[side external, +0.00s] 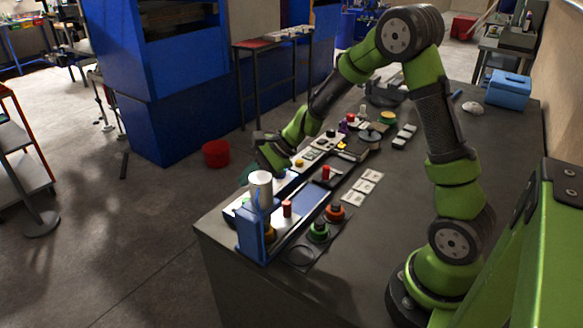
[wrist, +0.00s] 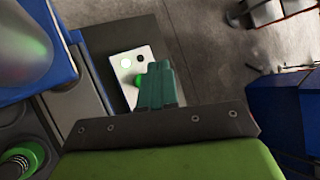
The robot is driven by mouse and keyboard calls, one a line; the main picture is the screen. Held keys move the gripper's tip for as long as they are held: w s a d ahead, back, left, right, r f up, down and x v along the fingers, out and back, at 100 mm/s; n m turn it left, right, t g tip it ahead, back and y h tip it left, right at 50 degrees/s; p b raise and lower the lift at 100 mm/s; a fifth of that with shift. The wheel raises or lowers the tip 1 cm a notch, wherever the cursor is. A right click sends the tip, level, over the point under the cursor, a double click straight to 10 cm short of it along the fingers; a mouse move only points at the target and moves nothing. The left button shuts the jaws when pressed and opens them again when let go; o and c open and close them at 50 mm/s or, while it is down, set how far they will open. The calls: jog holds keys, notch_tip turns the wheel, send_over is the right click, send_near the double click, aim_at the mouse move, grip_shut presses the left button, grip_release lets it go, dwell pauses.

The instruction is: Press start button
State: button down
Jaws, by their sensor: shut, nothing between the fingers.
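In the wrist view, a pale control plate (wrist: 120,73) lies just ahead of my gripper. It carries a round, pale green light or button (wrist: 127,62) and a darker green button (wrist: 138,80), which is partly hidden by my fingers. I cannot read any label on them. My gripper (wrist: 161,66) has teal fingers closed together, with nothing between them, and its tips are over the plate beside the green button. Contact cannot be told. In the side view my gripper (side external: 246,174) is low at the left end of the bench, behind a white cylinder (side external: 260,190).
A blue press frame (side external: 251,235) stands at the bench's front left corner. Red-topped (side external: 335,212) and green-topped (side external: 318,232) round pieces stand to its right. White tiles (side external: 362,189) and a blue box (side external: 508,92) lie further back. The bench's right side has bare room.

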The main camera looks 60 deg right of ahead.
jog(key=shift+r, duration=0.95)
jog(key=shift+s+r, duration=0.1)
jog(key=shift+r, duration=0.1)
jog(key=s+a+r+n+h, duration=0.2)
jog(key=s+r+n, duration=0.4)
jog(key=s, duration=0.5)
jog(key=s+a+r+n+h, duration=0.1)
jog(key=s+r+n+h, duration=0.1)
jog(key=s+r+n, duration=0.5)
jog(key=s+n, duration=0.1)
jog(key=s, duration=0.3)
jog(key=shift+s+a+n, duration=0.3)
jog(key=shift+s+a, duration=0.05)
jog(key=shift+a, duration=0.05)
